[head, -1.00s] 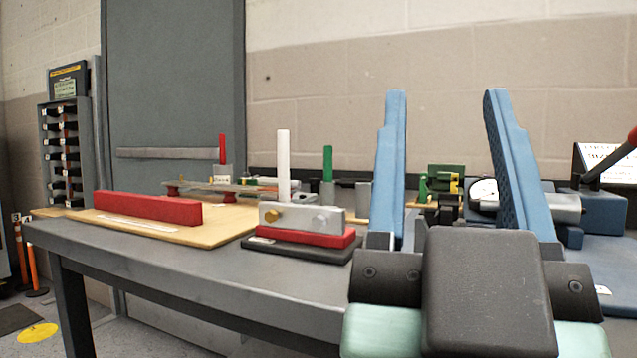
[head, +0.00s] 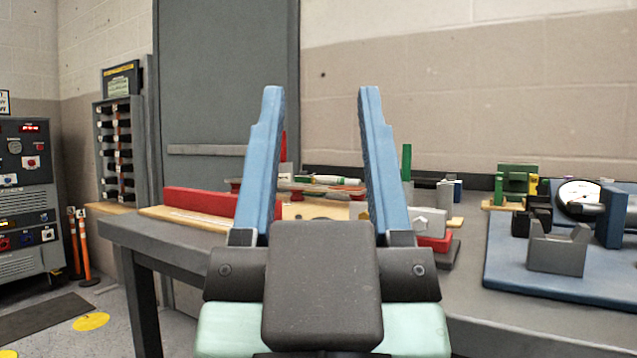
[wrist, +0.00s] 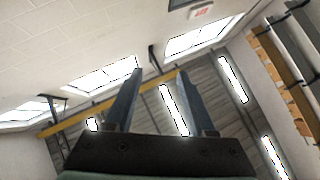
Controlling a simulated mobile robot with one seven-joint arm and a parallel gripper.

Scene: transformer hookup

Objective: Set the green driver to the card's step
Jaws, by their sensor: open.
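My gripper (head: 315,95) is open and empty, its two blue fingers pointing up in front of the bench. In the wrist view my gripper (wrist: 158,75) has only ceiling and windows between and beyond its fingers. A green-and-white tool (head: 336,180) lies at the back of the bench, seen between the fingers; it may be the green driver, but I cannot be sure. A separate green upright post (head: 406,162) stands right of the fingers. I cannot make out any step on a card; a dark sign (head: 122,78) above the rack is too small to read.
The grey bench (head: 480,325) carries a red bar (head: 205,202) on a wooden board. A green fixture (head: 517,180) stands behind. A control cabinet (head: 27,190) is far left.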

